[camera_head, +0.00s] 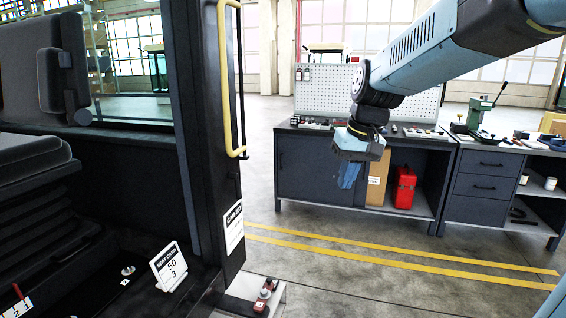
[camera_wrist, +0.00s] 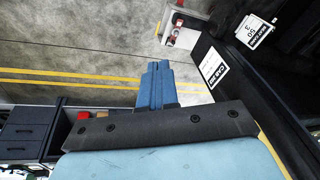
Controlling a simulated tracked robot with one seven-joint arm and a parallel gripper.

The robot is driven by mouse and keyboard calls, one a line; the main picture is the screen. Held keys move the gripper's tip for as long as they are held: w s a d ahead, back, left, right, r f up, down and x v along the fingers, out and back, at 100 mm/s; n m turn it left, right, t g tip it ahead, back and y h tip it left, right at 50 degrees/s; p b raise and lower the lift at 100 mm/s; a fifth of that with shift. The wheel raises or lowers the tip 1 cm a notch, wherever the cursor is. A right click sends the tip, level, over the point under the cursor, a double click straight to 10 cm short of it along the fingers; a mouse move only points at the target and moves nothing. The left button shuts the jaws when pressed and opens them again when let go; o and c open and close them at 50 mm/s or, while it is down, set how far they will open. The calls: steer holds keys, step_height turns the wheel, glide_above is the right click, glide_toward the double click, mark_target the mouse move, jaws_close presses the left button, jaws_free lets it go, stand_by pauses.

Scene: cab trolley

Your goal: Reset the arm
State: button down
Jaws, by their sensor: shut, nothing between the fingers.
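My arm reaches in from the upper right in the head view. My gripper (camera_head: 348,182) hangs pointing down in front of the workbench, with its blue fingers together and nothing between them. In the wrist view my gripper (camera_wrist: 157,68) shows as shut blue fingers over the grey floor. It is clear of the cab and touches nothing visible.
The dark cab pillar (camera_head: 212,140) with a yellow handrail (camera_head: 226,75) stands left of my gripper. A white step (camera_head: 250,290) holds small red parts. A workbench (camera_head: 305,175) with a red canister (camera_head: 404,188) stands behind. Yellow-lined floor (camera_head: 400,275) between is free.

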steer(key=s+d+m+t+h, duration=0.1)
steer(key=s+d+t, duration=0.1)
steer(key=s+d, duration=0.45)
steer(key=s+d+m+t+h, duration=0.1)
steer(key=s+d+t, duration=0.15)
steer(key=s, duration=0.65)
steer(key=w+a+f+n+t+y, duration=0.15)
steer(key=w+a+n, duration=0.25)
steer(key=w, duration=0.5)
steer(key=w+a+f+n+t, duration=0.1)
steer(key=w+a+f+n, duration=0.3)
steer(key=w, duration=0.4)
steer(key=w+a+f+n+t+y, duration=0.15)
steer(key=w+a+n, duration=0.3)
steer(key=w, duration=0.45)
steer(key=w+a+f+n+t+y, duration=0.2)
steer(key=w+a+f+n+y, duration=0.2)
steer(key=a+f+n, duration=0.45)
steer(key=w+a+f+n+t+y, duration=0.1)
steer(key=w+a+f+n+y, duration=0.35)
steer(key=a, duration=0.65)
steer(key=w+d+f+x, duration=0.1)
steer(key=x, duration=1)
steer(key=shift+w, duration=0.4)
